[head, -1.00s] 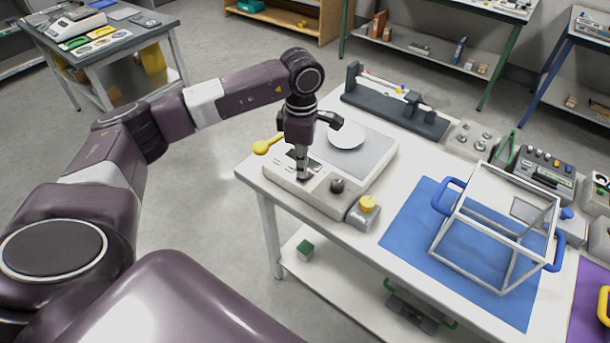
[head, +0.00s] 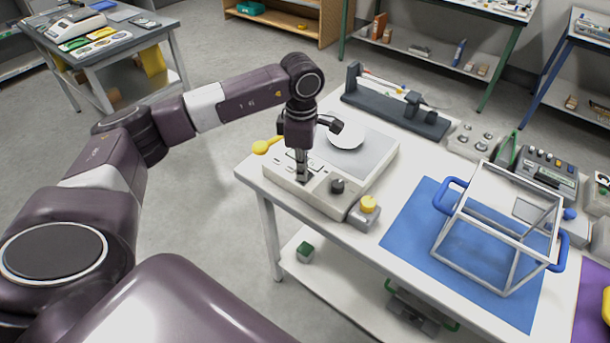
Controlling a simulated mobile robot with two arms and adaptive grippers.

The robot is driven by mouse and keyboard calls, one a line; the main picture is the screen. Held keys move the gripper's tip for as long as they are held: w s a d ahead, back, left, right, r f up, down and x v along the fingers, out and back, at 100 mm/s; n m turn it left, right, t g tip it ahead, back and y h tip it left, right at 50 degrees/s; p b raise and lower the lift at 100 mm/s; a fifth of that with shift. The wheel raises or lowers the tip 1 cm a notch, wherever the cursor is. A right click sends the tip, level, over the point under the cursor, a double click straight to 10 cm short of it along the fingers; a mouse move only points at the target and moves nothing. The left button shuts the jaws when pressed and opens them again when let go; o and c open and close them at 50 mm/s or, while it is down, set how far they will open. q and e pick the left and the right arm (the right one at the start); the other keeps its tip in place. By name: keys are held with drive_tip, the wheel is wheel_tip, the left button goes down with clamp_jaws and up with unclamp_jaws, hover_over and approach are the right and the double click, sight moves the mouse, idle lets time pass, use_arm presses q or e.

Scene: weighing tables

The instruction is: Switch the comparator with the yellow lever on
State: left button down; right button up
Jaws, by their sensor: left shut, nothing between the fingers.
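The comparator (head: 372,172) is a pale box with a grey top and a white round pan (head: 346,137), at the left end of the white table. Its yellow lever (head: 262,147) sticks out at its left side. A black knob (head: 337,186) is on its front panel. My left gripper (head: 302,179) points down with its fingers shut and empty, at the comparator's front panel, left of the knob. I cannot tell whether the fingertips touch the panel. The wrist hides part of the panel and the lever's base. My right gripper is not in view.
A grey box with a yellow button (head: 368,204) stands beside the comparator's front right corner. A white frame with blue handles (head: 462,243) stands on a blue mat (head: 412,224). A dark balance beam (head: 395,112) lies behind.

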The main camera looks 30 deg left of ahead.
use_arm(q)
drive_tip(key=shift+r+p, duration=2.15)
drive_tip(key=shift+r, duration=1.35)
